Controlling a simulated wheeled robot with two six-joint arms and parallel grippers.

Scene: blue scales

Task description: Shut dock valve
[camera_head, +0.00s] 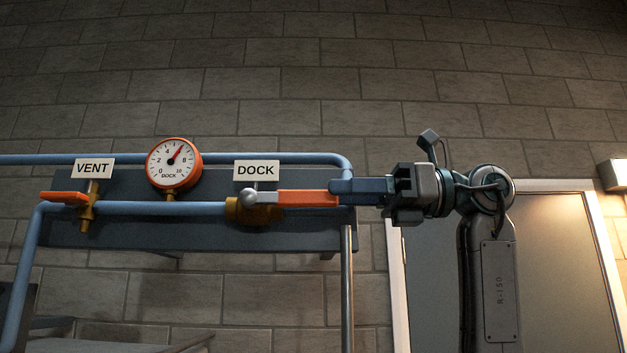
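The dock valve has a brass body (238,211) on the lower blue pipe, under a white DOCK label (256,171). Its orange handle (305,198) points right, in line with the pipe, with a grey ball-shaped knob (249,197) at its left end. My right gripper (335,191) comes in from the right. Its dark blue fingers meet or overlap the handle's right end. I cannot tell whether they are closed on it, as no gap between them shows. My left gripper is not in view.
A vent valve (86,210) with an orange handle sits left under a VENT label (93,168). An orange-rimmed dial gauge (174,163) reads between 6 and 8. Blue pipes run along a dark panel (200,237). A grey door (550,270) is at right.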

